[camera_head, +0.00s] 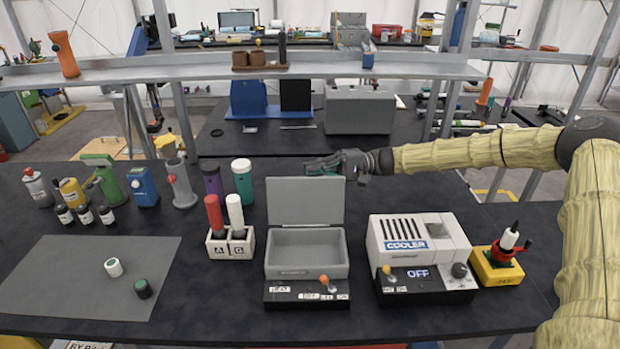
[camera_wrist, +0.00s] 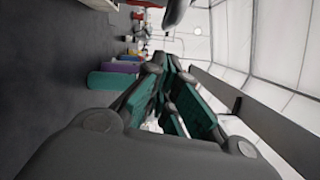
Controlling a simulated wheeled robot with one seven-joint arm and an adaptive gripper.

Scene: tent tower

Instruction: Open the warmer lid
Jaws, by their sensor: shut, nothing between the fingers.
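The warmer (camera_head: 308,291) is a grey box with a dark front panel and an orange-tipped switch, at the middle front of the table in the head view. Its lid (camera_head: 305,202) stands upright at the back edge, and the empty-looking inside shows. My gripper (camera_head: 318,165) reaches in from the right and points left, appearing just above the lid's top edge. Whether it touches the lid cannot be told. In the wrist view my gripper (camera_wrist: 172,65) is shut with nothing seen between its dark green pads. The warmer is not clearly seen there.
A white cooler (camera_head: 415,240) stands right of the warmer, with a yellow base (camera_head: 497,268) beyond it. A holder (camera_head: 230,246) with red and white bottles is on the left. A grey mat (camera_head: 80,285) bears two small jars. A shelf (camera_head: 240,70) runs behind.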

